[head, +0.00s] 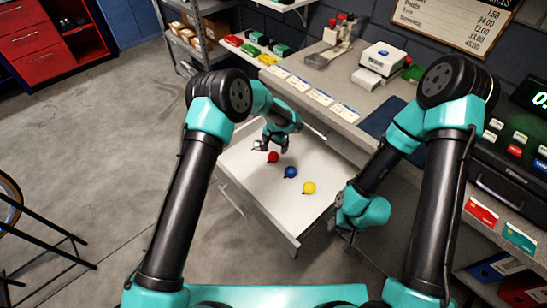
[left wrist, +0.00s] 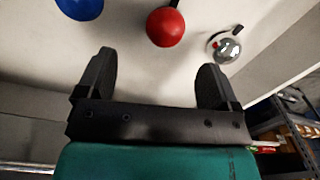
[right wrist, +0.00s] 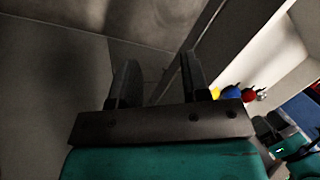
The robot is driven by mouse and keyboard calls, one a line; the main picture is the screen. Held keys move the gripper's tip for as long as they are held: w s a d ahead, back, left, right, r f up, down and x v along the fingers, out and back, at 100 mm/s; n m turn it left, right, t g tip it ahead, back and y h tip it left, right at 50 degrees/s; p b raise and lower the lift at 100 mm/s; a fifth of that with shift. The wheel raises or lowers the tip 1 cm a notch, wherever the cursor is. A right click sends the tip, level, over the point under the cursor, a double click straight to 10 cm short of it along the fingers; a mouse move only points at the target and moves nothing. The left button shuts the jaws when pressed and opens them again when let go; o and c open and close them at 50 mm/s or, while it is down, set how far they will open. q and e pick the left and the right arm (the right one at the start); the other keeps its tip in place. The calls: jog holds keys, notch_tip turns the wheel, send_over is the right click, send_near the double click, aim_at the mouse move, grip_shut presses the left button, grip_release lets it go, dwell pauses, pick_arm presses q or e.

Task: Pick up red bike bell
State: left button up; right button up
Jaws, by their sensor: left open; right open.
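The red bike bell (head: 273,157) is a round red ball with a small black part, lying in the open white drawer (head: 250,184). It also shows in the left wrist view (left wrist: 166,27), just beyond the fingertips and between their lines. My left gripper (head: 268,143) is open and empty over the drawer, close to the red bell and apart from it; its spread fingers show in the left wrist view (left wrist: 155,72). My right gripper (right wrist: 160,75) is open and empty, outside the drawer's right side, pointing down towards the floor.
A blue ball (head: 291,172) and a yellow ball (head: 309,188) lie in a row with the red one. A silver bell (left wrist: 228,48) lies on the red bell's other side, near the drawer wall. The bench top (head: 330,88) holds cards and a device behind the drawer.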

aim_at(274, 154)
pick_arm(q)
jog(key=shift+f, duration=1.8)
jog(key=shift+f, duration=0.1)
jog(key=shift+w+a+f, duration=0.1)
jog(key=shift+f, duration=0.7)
jog(key=shift+w+a+f, duration=0.15)
jog(key=shift+f, duration=0.7)
jog(key=shift+w+a+f, duration=0.1)
jog(key=shift+f, duration=0.7)
jog(key=shift+c, duration=0.4)
jog(key=c, duration=0.9)
